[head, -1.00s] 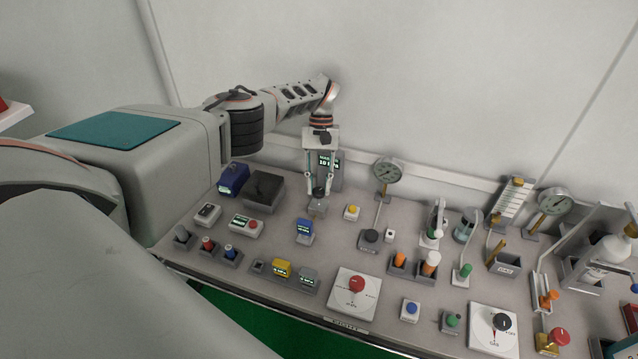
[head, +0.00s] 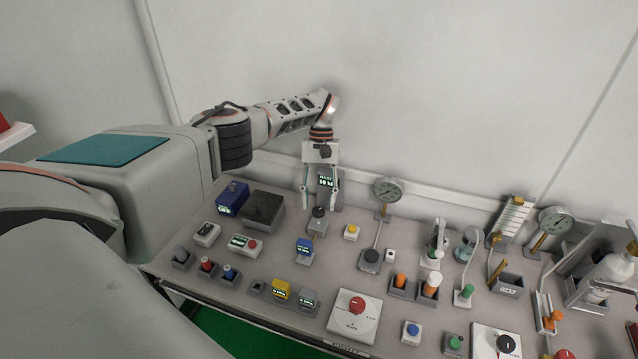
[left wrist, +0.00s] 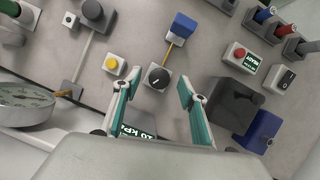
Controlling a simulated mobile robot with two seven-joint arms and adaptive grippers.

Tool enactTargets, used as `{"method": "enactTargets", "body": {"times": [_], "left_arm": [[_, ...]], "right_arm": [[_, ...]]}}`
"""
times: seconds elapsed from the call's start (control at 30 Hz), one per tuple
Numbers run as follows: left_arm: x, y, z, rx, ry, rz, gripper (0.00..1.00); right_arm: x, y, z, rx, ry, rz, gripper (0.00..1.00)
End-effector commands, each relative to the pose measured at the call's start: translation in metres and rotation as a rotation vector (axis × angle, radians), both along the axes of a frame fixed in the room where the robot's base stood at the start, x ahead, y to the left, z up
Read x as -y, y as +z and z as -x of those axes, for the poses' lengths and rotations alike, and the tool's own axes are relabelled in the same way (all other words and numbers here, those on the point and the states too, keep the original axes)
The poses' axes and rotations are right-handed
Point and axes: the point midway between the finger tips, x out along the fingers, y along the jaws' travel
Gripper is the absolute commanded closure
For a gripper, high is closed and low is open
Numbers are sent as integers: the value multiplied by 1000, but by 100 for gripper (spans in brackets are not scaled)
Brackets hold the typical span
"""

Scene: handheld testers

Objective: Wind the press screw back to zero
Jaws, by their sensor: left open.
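A dark round knob with a white pointer line, which looks like the press screw, stands on a small grey block (head: 316,228). In the left wrist view the knob (left wrist: 158,77) shows between my fingertips. My left gripper (head: 319,203) points down above the knob, open and empty, a finger on each side, apart from it. It also shows in the left wrist view (left wrist: 160,84). My right gripper is not in view.
A blue tester (head: 305,250) stands in front of the knob and a yellow button box (head: 351,232) to its right. A dark box (head: 263,209) is to its left. A round gauge (head: 387,190) stands at the back right. The bench is crowded.

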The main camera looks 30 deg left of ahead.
Motion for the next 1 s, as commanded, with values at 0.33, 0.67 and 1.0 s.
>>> {"method": "enactTargets", "body": {"times": [0.33, 0.67, 1.0], "left_arm": [[0, 62, 0, 3, -2, -1, 58], [0, 77, 1, 0, -1, 0, 58], [4, 78, -2, 23, -81, 18, 58]], "right_arm": [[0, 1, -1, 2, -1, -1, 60], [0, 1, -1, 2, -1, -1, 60], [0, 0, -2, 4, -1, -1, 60]]}}
